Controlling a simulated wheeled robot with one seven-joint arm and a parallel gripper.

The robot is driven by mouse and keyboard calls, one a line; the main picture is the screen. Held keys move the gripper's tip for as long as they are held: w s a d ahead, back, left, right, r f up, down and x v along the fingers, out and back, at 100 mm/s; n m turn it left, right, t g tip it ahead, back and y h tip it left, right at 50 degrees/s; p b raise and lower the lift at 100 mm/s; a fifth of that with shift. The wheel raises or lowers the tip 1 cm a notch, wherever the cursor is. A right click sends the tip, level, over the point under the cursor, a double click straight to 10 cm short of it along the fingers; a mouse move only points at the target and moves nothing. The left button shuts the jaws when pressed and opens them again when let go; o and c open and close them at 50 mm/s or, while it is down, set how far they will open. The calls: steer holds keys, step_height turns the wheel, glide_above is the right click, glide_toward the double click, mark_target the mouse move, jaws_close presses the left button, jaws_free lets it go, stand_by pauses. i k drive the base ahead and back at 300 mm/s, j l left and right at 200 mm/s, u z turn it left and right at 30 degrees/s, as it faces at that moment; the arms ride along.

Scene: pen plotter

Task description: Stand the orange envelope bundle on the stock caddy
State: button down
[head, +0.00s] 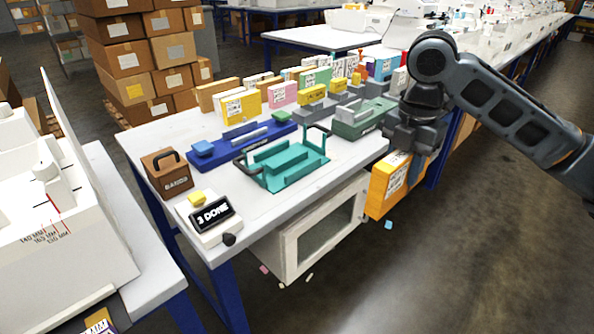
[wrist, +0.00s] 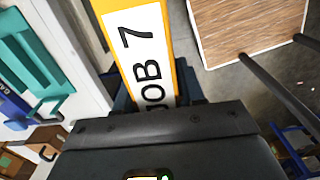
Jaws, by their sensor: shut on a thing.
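The orange envelope bundle (head: 384,189) hangs upright in my gripper (head: 412,145), off the table's right edge and above the floor. Its white label shows in the head view. In the wrist view the bundle (wrist: 178,45) fills the space ahead of the jaws, with "JOB 7" on its label. My gripper is shut on its upper part and hides some of it. A teal open tray with dark handles (head: 288,166), likely the stock caddy, stands on the table left of the bundle. The teal tray (wrist: 25,50) also shows at the wrist view's left.
A blue tray (head: 240,144) and a green one (head: 357,120) stand behind the teal tray, before rows of coloured bundles. A brown box (head: 166,174) and a "3 DONE" counter (head: 211,217) sit at the front left. A white cabinet (head: 318,235) is under the table.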

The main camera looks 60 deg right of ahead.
mark_target(297, 170)
steer(key=i+l, duration=0.2)
steer(key=i, duration=0.3)
steer(key=i+l, duration=0.15)
steer(key=i, duration=0.35)
